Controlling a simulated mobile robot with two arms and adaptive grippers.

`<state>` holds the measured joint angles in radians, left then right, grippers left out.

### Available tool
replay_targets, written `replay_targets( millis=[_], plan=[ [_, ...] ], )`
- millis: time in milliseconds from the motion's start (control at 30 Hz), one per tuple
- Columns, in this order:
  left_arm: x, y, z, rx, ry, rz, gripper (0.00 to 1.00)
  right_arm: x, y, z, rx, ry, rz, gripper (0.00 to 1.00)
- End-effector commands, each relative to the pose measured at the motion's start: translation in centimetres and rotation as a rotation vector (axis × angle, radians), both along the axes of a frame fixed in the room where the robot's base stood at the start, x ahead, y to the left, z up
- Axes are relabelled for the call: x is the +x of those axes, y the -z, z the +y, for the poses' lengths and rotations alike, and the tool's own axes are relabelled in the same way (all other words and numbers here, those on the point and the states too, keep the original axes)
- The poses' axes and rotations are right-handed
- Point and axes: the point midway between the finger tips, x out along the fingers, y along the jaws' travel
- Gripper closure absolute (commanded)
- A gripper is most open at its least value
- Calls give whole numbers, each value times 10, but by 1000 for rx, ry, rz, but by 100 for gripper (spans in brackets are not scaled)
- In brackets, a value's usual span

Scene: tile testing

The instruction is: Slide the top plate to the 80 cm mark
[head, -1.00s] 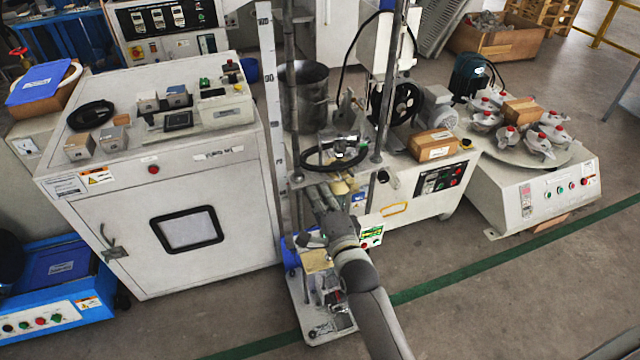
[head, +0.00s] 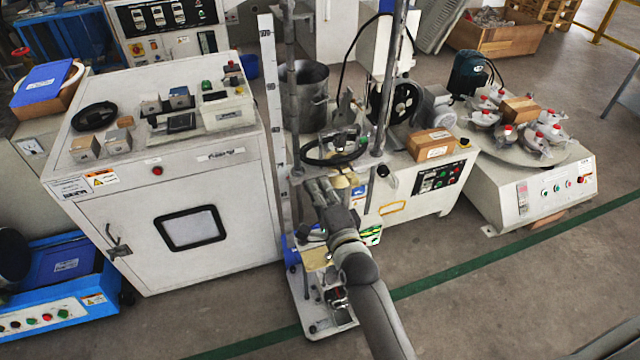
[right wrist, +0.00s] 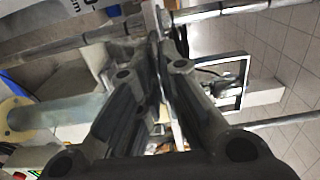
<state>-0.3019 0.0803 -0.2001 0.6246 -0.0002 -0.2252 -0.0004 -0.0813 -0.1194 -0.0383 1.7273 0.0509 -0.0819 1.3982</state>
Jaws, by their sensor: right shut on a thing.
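The tall test stand has two vertical metal rods (head: 383,95) and a white upright scale (head: 268,70) on their left; its numbers are too small to read surely. The top plate (head: 298,171) spans the rods at about mid-height, with a black ring (head: 306,158) showing at it. My right gripper (head: 318,185) is at the plate's front edge, shut on it. In the right wrist view my right fingers (right wrist: 158,45) close together on a thin metal edge; the fingers hide most of the plate. My left gripper is not in the head view.
The stand's base plate (head: 318,328) is on the floor below. A white cabinet (head: 135,240) stands close on the left. A white machine (head: 430,205) with a cardboard box (head: 432,144) stands close on the right. The floor in front right is open.

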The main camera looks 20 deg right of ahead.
Motion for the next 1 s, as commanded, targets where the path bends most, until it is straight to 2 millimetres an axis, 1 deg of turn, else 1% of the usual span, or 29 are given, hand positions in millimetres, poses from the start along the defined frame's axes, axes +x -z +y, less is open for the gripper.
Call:
replay_targets(
  millis=[33, 333, 467, 1000],
  plan=[
    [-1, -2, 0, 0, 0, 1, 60, 0, -4, 0, 0, 1, -4, 100],
    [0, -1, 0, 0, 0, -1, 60, 1, -4, 0, 0, 1, -6, 100],
    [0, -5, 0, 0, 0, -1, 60, 1, -7, 0, 0, 1, -6, 100],
    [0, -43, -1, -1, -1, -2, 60, 1, -45, 0, 0, 1, -6, 100]
  ],
)
